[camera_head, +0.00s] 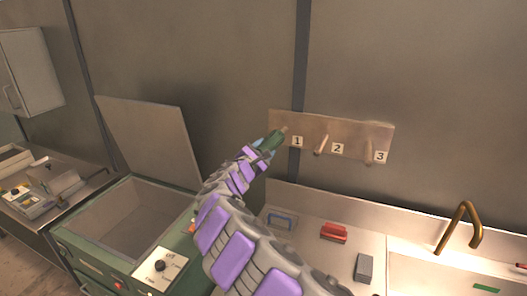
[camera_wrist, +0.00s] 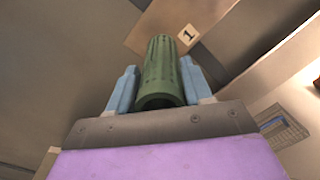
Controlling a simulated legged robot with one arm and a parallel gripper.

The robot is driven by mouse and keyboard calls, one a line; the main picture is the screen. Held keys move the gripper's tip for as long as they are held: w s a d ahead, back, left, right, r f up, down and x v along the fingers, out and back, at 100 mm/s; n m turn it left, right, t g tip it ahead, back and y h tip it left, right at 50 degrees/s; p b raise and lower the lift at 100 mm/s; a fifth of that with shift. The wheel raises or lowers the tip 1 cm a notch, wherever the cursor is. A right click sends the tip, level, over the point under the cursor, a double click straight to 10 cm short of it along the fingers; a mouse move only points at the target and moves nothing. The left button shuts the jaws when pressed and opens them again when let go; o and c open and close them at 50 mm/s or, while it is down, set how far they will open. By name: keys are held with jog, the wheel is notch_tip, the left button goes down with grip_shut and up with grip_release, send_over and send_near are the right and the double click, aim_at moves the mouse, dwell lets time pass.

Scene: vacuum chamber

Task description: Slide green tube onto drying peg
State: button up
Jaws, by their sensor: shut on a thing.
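My gripper (camera_head: 266,143) is shut on the green tube (camera_head: 271,140), in front of the left end of the wooden peg board (camera_head: 352,129). In the wrist view, the ribbed tube (camera_wrist: 160,70) sits between my two blue fingers, its open end toward the camera and its far end toward the board (camera_wrist: 180,18). Beside label 1, a short peg tip (camera_head: 284,129) shows just past the tube's far end; I cannot tell whether the tube is around it. Pegs at label 2 (camera_head: 321,145) and label 3 (camera_head: 369,152) are bare.
Below the board, a counter holds a red object (camera_head: 334,232), a grey block (camera_head: 363,267) and a blue-handled item (camera_head: 281,219). A sink with a brass faucet (camera_head: 462,226) is at right. An open green chest (camera_head: 120,225) with a raised lid stands at left.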

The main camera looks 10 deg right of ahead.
jog(key=shift+w, duration=0.1)
jog(key=shift+f+x, duration=0.2)
jog(key=shift+x, duration=1.6)
jog(key=shift+w+d+f, duration=0.15)
jog(key=shift+w+d, duration=0.1)
jog(key=shift+w, duration=0.4)
